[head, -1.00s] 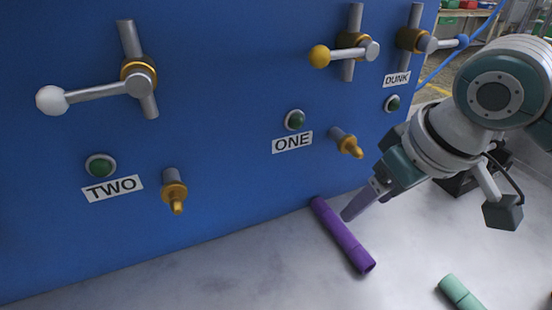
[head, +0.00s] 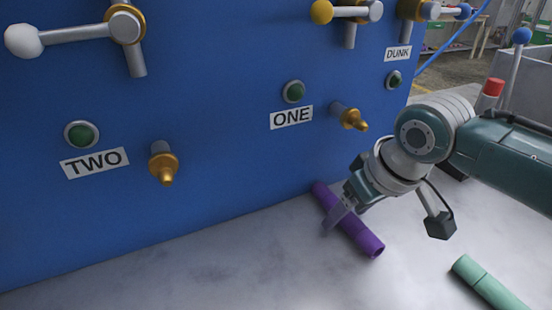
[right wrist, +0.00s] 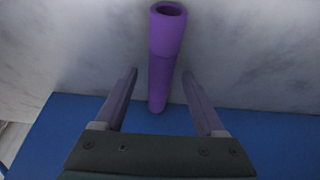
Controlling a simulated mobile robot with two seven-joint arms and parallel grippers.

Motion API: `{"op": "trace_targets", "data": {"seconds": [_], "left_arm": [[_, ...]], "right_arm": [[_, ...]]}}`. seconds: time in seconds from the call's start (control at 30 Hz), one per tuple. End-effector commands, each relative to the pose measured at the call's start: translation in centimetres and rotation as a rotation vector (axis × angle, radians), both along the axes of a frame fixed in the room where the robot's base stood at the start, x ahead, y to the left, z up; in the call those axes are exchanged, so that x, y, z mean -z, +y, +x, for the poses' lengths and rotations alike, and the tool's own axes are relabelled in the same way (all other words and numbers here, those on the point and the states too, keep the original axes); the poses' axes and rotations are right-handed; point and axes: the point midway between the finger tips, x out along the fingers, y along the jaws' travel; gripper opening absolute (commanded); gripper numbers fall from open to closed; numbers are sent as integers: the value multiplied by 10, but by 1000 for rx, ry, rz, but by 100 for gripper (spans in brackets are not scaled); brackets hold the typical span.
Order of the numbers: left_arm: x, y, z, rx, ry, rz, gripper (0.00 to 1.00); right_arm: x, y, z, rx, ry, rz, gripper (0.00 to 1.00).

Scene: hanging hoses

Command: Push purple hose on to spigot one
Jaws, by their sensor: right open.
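The purple hose (head: 364,238) lies on the pale floor near the foot of the blue panel. In the right wrist view the hose (right wrist: 163,70) runs between the two fingers, its open end pointing away from them. My right gripper (head: 335,217) is open over the hose, with gaps on both sides and no grip on it. The gripper also shows in the right wrist view (right wrist: 160,85). Spigot one (head: 350,117) sticks out of the panel beside the ONE label (head: 291,117), its brass tip bare. My left gripper is out of view.
A green hose (head: 487,284) lies on the floor at the lower right. Spigot two (head: 163,165) is bare on the left. Valve handles (head: 345,11) project from the blue panel (head: 230,120) above. The floor at front centre is clear.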

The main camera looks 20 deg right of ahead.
Motion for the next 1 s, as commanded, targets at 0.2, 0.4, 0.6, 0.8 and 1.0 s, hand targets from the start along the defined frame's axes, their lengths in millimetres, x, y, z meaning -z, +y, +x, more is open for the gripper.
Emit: {"op": "trace_targets", "data": {"seconds": [0.2,0.4,0.6,0.8,1.0], "left_arm": [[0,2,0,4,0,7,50],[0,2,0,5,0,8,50],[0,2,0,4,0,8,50],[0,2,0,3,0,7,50],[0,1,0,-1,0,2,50]], "right_arm": [[0,0,0,-1,-1,0,68],[-1,0,0,0,0,0,46],[-1,0,0,0,0,0,23],[-1,0,0,0,0,-1,1],[-1,0,0,0,0,-1,0]]}}
